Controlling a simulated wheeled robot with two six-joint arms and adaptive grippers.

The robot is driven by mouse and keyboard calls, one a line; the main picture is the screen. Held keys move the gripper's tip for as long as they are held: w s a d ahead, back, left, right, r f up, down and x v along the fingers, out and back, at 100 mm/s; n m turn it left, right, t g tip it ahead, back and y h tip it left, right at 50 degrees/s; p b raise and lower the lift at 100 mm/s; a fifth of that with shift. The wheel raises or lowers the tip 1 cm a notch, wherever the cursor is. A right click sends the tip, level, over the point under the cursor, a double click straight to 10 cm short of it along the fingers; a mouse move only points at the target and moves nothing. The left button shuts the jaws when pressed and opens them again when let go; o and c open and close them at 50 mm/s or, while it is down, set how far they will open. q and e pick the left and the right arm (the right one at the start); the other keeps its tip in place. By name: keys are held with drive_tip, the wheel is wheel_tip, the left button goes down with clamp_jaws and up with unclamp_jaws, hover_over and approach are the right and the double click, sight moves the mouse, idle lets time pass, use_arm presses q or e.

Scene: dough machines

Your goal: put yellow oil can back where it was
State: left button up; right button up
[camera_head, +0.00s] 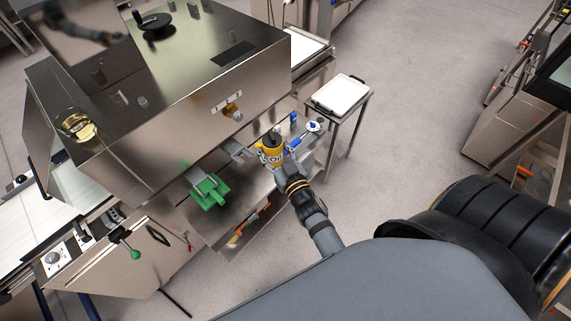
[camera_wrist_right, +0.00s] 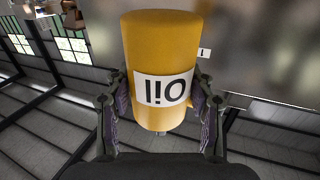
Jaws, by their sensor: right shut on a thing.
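The yellow oil can (camera_head: 270,154) has a white label reading "Oil" and a dark top. My right gripper (camera_head: 277,164) is shut on it, beside the front of the large steel machine. In the right wrist view the can (camera_wrist_right: 160,50) fills the middle, with its label upside down, and the two fingers of the right gripper (camera_wrist_right: 160,112) press on its sides. I cannot tell from these views whether the can touches a surface below. My left gripper does not show in either view.
The steel machine (camera_head: 180,110) stands left of the can. A small side table (camera_head: 342,93) with a white tray stands behind the can. A blue-handled item (camera_head: 313,127) lies close by. Open floor (camera_head: 420,130) is to the right.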

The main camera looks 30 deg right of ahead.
use_arm(q)
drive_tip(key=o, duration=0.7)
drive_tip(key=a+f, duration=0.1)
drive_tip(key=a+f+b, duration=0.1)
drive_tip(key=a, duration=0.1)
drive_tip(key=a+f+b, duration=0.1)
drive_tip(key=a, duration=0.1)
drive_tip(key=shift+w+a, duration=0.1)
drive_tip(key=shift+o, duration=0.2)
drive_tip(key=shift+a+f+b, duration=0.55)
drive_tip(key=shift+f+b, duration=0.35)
drive_tip(key=shift+b, duration=0.3)
use_arm(e)
drive_tip(key=a+f+n+g+y+b, duration=0.25)
drive_tip(key=a+f+n+y, duration=0.5)
drive_tip(key=a+f, duration=0.75)
use_arm(q)
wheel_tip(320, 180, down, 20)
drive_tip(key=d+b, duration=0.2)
drive_tip(key=b, duration=1.5)
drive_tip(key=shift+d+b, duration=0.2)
drive_tip(key=shift+b, duration=0.1)
use_arm(e)
drive_tip(key=w+d+f+m+y, duration=0.1)
drive_tip(key=w+d+f, duration=0.8)
drive_tip(key=d+f, duration=0.1)
drive_tip(key=shift+w+d, duration=0.3)
drive_tip(key=shift+d, duration=0.35)
